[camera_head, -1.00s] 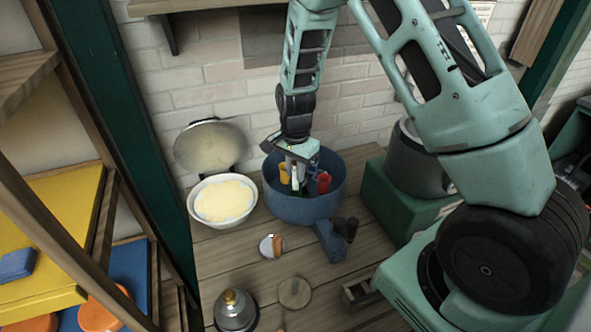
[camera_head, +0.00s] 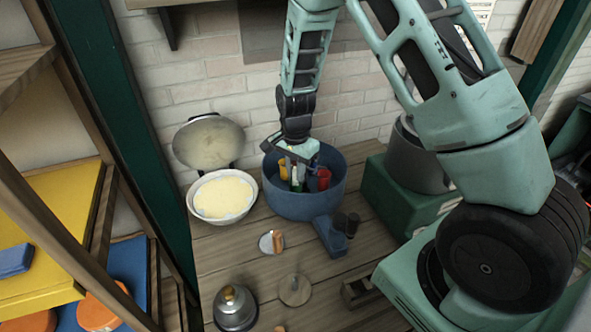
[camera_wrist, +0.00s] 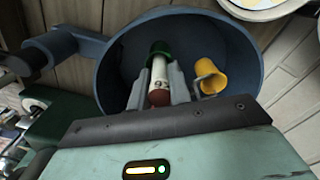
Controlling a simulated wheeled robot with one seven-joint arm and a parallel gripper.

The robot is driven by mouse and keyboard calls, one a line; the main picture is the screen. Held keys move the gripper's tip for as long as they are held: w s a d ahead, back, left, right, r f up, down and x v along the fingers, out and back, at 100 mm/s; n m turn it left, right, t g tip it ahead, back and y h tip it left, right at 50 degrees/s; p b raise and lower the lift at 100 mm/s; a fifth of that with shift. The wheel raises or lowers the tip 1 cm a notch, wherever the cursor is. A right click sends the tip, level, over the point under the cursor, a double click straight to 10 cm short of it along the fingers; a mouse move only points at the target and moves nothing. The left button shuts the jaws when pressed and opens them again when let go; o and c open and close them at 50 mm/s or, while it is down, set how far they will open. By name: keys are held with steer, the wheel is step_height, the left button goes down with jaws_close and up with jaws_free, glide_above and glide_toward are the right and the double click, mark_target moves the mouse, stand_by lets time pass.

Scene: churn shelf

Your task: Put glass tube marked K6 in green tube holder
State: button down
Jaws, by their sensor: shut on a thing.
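My gripper (camera_head: 297,167) reaches down into a blue pot (camera_head: 304,206) by the brick wall. In the wrist view the two grey fingers (camera_wrist: 160,88) are shut on a glass tube (camera_wrist: 158,75) with a pale marked label and a dark red near end. The mark is too small to read surely. The tube's far end meets a green round piece (camera_wrist: 159,49), seemingly the green tube holder; how deep it sits I cannot tell. A yellow holder (camera_wrist: 209,75) stands beside it. In the head view a red holder (camera_head: 323,179) stands to the right.
A white bowl (camera_head: 221,217) of pale yellow stuff stands left of the pot. A green box with a grey drum (camera_head: 414,160) stands right. A metal bell-like item (camera_head: 235,307) and small wooden things lie in front. A shelf post (camera_head: 130,130) rises at left.

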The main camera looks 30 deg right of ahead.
steer(key=shift+f+b, duration=0.4)
steer(key=shift+f, duration=0.25)
steer(key=c, duration=0.9)
jaws_free()
steer(key=shift+r, duration=0.1)
steer(key=shift+r+p, duration=3.8)
steer(key=shift+r, duration=0.8)
